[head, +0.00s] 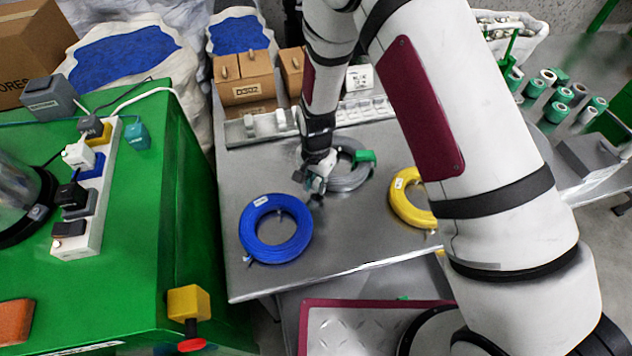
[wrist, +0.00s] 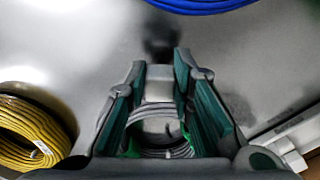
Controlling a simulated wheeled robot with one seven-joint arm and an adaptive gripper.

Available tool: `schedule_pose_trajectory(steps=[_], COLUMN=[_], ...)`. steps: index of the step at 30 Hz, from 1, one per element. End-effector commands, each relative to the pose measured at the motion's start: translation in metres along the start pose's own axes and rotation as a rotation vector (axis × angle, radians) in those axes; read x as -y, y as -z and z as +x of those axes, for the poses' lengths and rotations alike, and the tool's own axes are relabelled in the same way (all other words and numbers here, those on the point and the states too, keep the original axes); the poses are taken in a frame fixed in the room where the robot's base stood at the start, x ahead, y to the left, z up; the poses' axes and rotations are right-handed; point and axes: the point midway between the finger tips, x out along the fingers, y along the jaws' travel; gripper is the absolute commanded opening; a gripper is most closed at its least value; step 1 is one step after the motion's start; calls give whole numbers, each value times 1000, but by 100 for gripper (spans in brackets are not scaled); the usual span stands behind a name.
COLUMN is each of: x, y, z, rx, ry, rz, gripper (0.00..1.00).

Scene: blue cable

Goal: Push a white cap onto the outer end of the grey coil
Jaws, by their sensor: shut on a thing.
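The grey coil (head: 350,168) lies on the metal table behind my gripper, with a green piece (head: 364,156) on its right side. In the wrist view the coil (wrist: 165,142) shows low between the fingers. My gripper (head: 318,188) is at the coil's front left, low over the table. In the wrist view my gripper (wrist: 160,80) has its fingers on both sides of a pale block, which looks like the white cap (wrist: 158,88). It is shut on it. The coil's outer end is not clear in either view, so I cannot tell whether the cap touches it.
A blue coil (head: 275,228) lies at the front left and a yellow coil (head: 410,198) at the right, partly behind my arm. A pale rail (head: 262,130) with white pieces runs along the back. Bare table lies between the blue and yellow coils.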

Motion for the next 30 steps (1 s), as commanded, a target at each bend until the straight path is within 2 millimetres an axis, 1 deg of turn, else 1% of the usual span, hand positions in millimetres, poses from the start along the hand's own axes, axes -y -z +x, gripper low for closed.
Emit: schedule_pose_trajectory(steps=[28, 29, 30], x=[0, 0, -1], y=[0, 0, 0], z=[4, 4, 4], rx=[1, 1, 1], ry=[-1, -2, -2], rz=[0, 0, 0], gripper=[8, 26, 29])
